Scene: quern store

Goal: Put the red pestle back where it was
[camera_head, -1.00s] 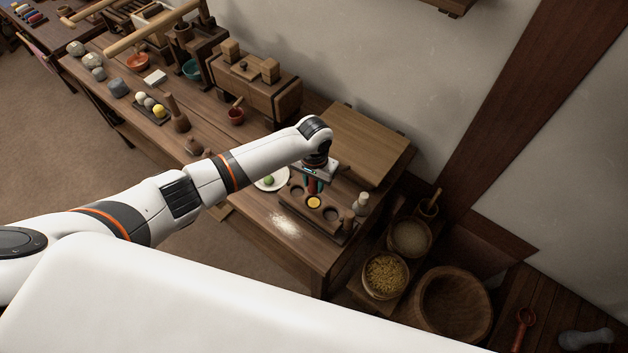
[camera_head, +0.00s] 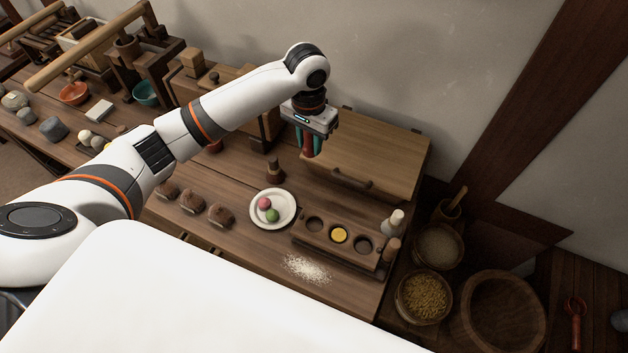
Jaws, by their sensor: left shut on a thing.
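My left gripper (camera_head: 309,143) is shut on the red pestle (camera_head: 308,146), whose red part shows between the teal finger pads. It holds it upright in front of the slanted wooden board, above the table (camera_head: 250,262). The pestle's upper part is hidden in the jaws. A wooden block (camera_head: 297,238) with three round wells stands below and right; the middle well holds something yellow, the other two look dark. A small red cup (camera_head: 214,147) is mostly hidden behind my left arm. My right gripper is out of view.
A white plate (camera_head: 255,222) with a pink and a green ball lies left of the block. A white bottle (camera_head: 396,222) and a wooden peg (camera_head: 391,249) stand at its right. A brown peg (camera_head: 274,172) stands behind the plate. White powder (camera_head: 308,269) lies in front.

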